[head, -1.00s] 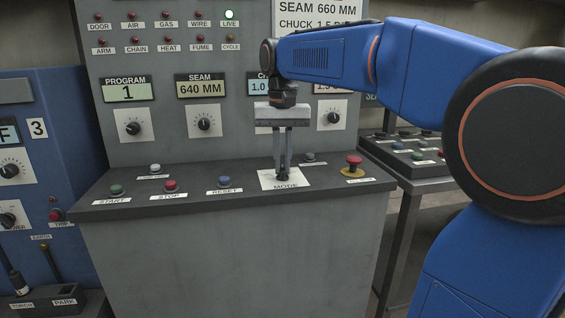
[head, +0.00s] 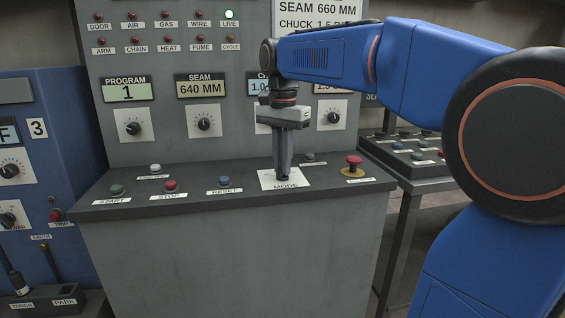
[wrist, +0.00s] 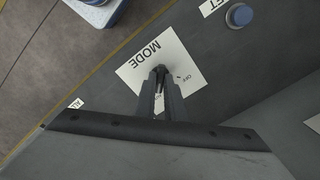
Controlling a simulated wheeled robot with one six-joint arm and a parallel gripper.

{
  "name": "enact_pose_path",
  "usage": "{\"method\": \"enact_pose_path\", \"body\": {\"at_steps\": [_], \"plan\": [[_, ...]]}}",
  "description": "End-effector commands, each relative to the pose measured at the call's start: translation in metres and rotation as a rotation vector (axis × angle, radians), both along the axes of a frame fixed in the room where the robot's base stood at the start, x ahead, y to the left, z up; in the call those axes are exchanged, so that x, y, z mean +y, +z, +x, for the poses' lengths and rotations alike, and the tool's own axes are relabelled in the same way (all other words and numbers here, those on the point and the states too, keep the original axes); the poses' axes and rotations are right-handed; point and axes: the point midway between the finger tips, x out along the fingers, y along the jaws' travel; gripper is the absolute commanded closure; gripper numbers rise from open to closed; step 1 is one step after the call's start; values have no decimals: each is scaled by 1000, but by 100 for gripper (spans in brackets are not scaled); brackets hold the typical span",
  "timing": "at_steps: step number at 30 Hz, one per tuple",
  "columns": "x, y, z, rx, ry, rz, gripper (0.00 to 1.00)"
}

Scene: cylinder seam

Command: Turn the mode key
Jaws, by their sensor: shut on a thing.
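The mode key is a small dark key on a white plate marked MODE (head: 270,182), set in the sloping console top. The plate also shows in the wrist view (wrist: 145,65), turned at an angle, with OFF printed near the key. My gripper (head: 283,178) points down at the plate, and its fingers are shut on the mode key (wrist: 160,69). The fingers hide most of the key, so its exact angle is hard to tell.
A blue RESET button (head: 224,182) and red STOP button (head: 170,186) lie left of the plate. A red mushroom button (head: 354,162) on a yellow base stands to the right. Dials (head: 204,122) sit on the upright panel behind.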

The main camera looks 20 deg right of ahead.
Motion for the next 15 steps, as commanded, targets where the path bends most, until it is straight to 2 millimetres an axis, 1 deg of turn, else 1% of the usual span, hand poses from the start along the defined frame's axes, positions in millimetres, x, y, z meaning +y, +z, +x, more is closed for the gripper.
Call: {"method": "enact_pose_path", "body": {"at_steps": [12, 13, 14, 15], "plan": [[0, 1, 0, -2, -9, 0, 100], [0, 1, 0, -2, -9, 0, 88], [0, 1, 0, -2, -9, 0, 80], [0, 1, 0, -2, -9, 0, 71]]}}
